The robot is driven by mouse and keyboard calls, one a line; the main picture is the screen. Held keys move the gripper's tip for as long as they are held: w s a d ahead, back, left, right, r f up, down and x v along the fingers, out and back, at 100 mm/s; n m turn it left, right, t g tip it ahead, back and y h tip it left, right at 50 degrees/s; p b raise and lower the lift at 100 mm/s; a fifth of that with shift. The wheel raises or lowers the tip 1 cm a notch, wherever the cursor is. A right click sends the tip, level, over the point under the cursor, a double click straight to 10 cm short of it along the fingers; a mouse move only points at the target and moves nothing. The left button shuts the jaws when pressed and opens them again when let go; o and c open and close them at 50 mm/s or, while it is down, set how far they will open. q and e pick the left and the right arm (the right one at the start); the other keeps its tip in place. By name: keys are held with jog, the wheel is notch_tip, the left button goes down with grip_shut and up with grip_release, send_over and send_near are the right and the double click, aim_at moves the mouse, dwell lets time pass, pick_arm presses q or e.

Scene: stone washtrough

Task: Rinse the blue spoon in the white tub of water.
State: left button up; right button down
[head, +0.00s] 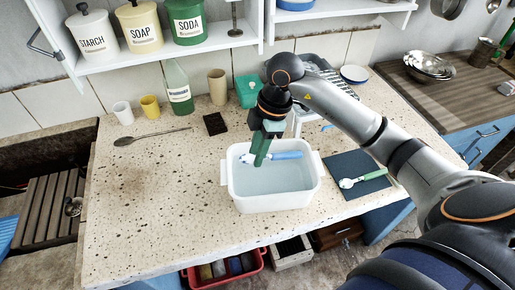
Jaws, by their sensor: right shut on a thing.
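The white tub (234,193) stands on the speckled counter and holds clear water (275,181). My right gripper (261,152) reaches down over the back part of the tub and is shut on the blue spoon (287,155). The spoon lies about level, its blue handle to the right and its pale bowl to the left of the fingers. The fingers hide the middle of the spoon. I cannot tell whether it touches the water. My left gripper is not in view.
A dark mat (346,163) with a green-handled spoon (364,178) lies right of the tub. Behind stand a teal container (247,91), a dark sponge (215,124), cups and a green bottle (178,90). A long spoon (150,137) lies left. The front left counter is clear.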

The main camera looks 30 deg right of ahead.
notch_tip(320, 180, down, 3)
jog(key=shift+r+b, duration=0.1)
jog(key=shift+b, duration=0.9)
jog(key=shift+f+b, duration=1.5)
jog(key=shift+f, duration=1.35)
jog(key=shift+r, duration=0.1)
notch_tip(320, 180, up, 8)
jog(key=p, duration=0.8)
jog(key=shift+r, duration=0.15)
jog(key=shift+r+p, duration=0.35)
jog(key=shift+r, duration=0.65)
jog(key=shift+r, duration=2)
